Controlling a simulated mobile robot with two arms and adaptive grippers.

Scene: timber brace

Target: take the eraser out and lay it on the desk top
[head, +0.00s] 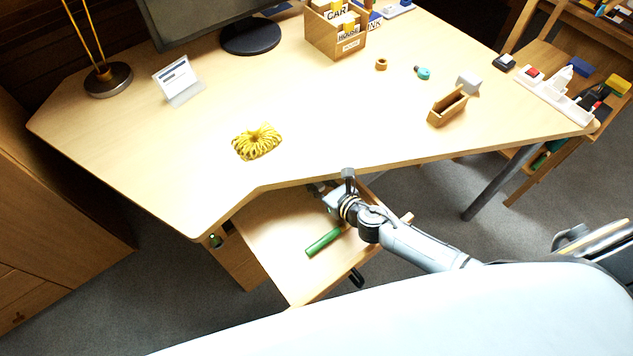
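A drawer (283,239) stands pulled out under the front edge of the desk top (330,120). A green stick-shaped thing (324,242) lies in it. I cannot pick out the eraser for sure. My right gripper (325,192) is low over the back of the drawer, close under the desk's front edge. Its fingers are small and partly hidden by the wrist, so I cannot tell whether they are open or shut, or hold anything. My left gripper is not in view.
A yellow coiled bundle (257,142) lies near the desk's front edge. A wooden holder (447,106), grey block (468,82), tape roll (381,64) and white tray (557,97) stand to the right. A card stand (178,80) is at left. The desk's middle is clear.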

